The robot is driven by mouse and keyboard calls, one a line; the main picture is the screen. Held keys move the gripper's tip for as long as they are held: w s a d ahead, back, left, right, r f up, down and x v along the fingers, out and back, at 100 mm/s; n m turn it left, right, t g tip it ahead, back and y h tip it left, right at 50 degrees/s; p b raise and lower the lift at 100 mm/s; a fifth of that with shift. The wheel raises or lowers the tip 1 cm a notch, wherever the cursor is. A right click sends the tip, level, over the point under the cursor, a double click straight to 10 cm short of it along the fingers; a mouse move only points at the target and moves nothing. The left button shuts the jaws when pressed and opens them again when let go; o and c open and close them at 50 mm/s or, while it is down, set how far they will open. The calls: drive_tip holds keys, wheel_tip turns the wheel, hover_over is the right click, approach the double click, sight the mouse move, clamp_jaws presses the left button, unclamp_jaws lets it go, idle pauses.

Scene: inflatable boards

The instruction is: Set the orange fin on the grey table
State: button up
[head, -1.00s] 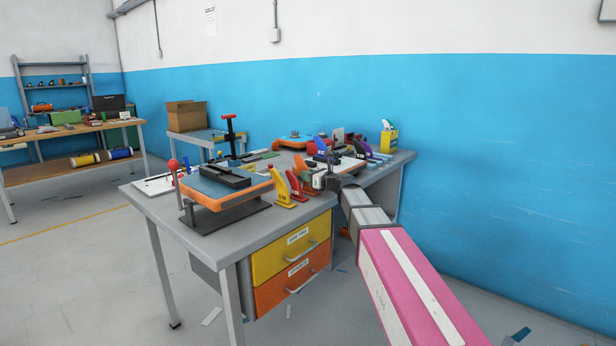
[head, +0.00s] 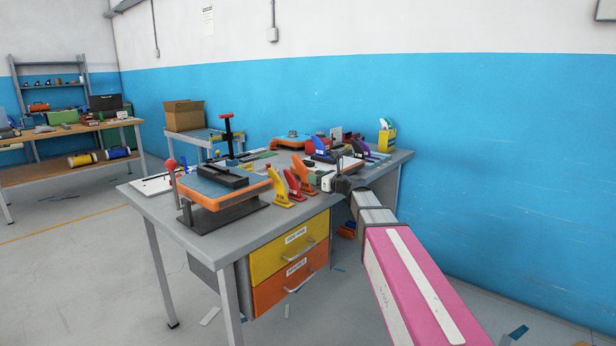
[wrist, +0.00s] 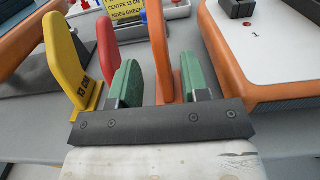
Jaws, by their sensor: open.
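The orange fin (head: 306,177) stands upright on the grey table (head: 250,230), beside a red fin (head: 293,186) and a yellow fin (head: 279,188). In the wrist view the orange fin (wrist: 158,40) rises between the two green fingers of my gripper (wrist: 157,70), nearer the right finger. My gripper is open, with a gap between the fin and the left finger. The fin's lower end is partly hidden by the gripper's dark bar. In the head view my gripper (head: 328,182) is just right of the fins.
A blue-topped orange board (head: 225,185) on a stand is left of the fins. A white-topped board with an orange rim (wrist: 260,45) is close on the right in the wrist view. A yellow container (head: 388,139) stands at the table's back right.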

drive_tip(key=v, duration=0.7)
